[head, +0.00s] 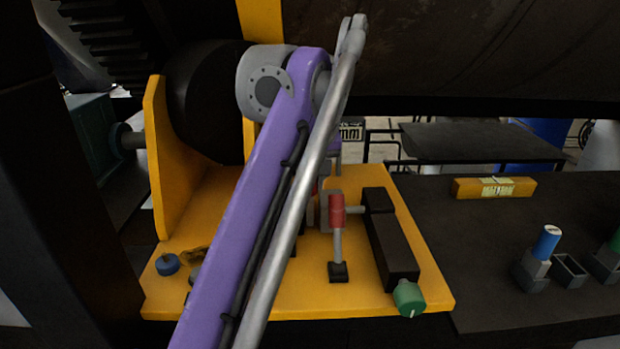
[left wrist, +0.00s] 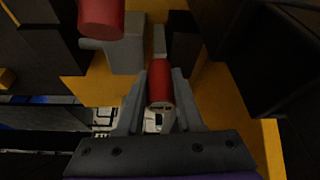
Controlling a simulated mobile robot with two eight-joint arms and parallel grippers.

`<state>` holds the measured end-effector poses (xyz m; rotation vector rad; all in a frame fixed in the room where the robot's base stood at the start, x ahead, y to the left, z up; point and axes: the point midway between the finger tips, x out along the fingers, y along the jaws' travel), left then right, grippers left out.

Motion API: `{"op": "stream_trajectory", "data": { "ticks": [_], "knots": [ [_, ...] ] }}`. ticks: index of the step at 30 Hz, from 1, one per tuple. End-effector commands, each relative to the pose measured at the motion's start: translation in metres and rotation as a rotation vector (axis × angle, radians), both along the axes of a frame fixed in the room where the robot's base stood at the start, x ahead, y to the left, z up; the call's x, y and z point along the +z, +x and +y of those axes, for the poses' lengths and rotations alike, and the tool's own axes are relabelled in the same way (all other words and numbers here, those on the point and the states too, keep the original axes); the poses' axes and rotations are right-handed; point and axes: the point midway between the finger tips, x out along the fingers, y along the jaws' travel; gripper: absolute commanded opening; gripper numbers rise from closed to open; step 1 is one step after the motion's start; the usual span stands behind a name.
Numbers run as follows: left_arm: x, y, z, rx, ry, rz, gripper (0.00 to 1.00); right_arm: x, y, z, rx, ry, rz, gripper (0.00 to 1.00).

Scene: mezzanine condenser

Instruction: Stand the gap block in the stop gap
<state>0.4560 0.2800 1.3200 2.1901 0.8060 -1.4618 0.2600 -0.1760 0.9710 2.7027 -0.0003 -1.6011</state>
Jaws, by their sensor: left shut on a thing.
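My left gripper (left wrist: 158,84) is shut on the red cylindrical handle of what appears to be the gap block (left wrist: 158,78), in the left wrist view. A narrow grey part lies beyond the handle, between a grey block (left wrist: 124,52) and a black block (left wrist: 185,38). This looks like the stop gap. I cannot tell whether the block is in it or how it rests. In the head view my purple arm hides most of this area. My right gripper is in neither view.
A red-knobbed lever (head: 337,212) stands close by on the yellow plate (head: 350,292); beside it lies a black bar with a green knob (head: 408,298). On the dark bench, a blue-topped block (head: 547,243) stands by an empty grey holder (head: 571,268). A labelled yellow bar (head: 465,188) lies behind.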

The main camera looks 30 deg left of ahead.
Motion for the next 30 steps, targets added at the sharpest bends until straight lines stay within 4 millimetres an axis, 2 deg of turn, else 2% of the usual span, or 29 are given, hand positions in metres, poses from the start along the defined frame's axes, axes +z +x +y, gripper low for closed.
{"op": "stream_trajectory", "data": {
  "ticks": [9, 10, 15, 25, 30],
  "knots": [
    [-0.007, 0.000, 0.000, 0.000, 0.000, 0.000, 0.00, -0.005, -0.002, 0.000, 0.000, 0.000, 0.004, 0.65],
    [-0.007, 0.000, 0.000, 0.000, 0.000, 0.000, 0.39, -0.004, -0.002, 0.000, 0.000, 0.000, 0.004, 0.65],
    [-0.006, 0.000, 0.000, 0.000, 0.000, 0.000, 0.70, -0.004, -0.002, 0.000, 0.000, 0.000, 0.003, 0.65],
    [-0.004, 0.000, -0.001, 0.000, 0.000, 0.000, 0.70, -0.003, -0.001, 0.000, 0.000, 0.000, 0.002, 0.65],
    [0.016, -0.005, -0.006, -0.003, 0.000, -0.001, 0.70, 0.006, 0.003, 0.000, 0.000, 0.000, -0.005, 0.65]
  ]
}}
